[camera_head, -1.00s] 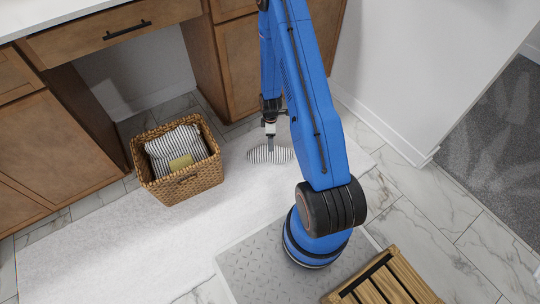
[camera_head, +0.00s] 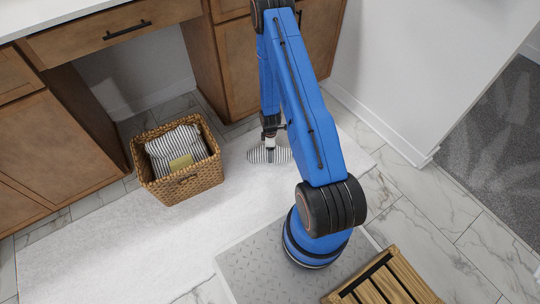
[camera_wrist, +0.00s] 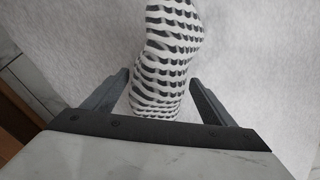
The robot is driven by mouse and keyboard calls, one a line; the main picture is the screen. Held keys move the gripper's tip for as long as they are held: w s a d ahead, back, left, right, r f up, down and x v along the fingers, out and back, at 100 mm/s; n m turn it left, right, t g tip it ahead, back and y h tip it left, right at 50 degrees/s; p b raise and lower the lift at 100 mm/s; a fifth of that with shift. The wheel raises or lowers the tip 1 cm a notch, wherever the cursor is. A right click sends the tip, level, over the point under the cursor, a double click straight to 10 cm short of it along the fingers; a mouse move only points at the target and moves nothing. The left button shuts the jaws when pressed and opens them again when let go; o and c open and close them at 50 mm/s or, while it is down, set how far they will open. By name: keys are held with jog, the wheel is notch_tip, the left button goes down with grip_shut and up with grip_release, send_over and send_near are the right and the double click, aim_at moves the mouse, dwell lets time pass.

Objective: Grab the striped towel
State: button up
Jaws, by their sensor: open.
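A small striped towel, black and white, lies bunched on the white rug, and its bare part shows in the head view (camera_head: 281,155). In the wrist view the striped towel (camera_wrist: 170,60) runs up from between the fingers to the top edge. My gripper (camera_wrist: 158,88) is open, with one finger on each side of the towel's lower part. I cannot tell whether either finger touches it. In the head view my gripper (camera_head: 270,152) points down over the towel and hides part of it.
A wicker basket (camera_head: 190,187) with folded striped cloth (camera_head: 177,149) stands to the left on the white rug (camera_head: 90,245). Wooden cabinets (camera_head: 235,65) stand behind. A slatted wooden piece (camera_head: 385,280) is at the lower right. The rug between basket and towel is clear.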

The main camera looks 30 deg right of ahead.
notch_tip(320, 180, down, 3)
jog(key=shift+s+f, duration=0.1)
jog(key=c, duration=1.3)
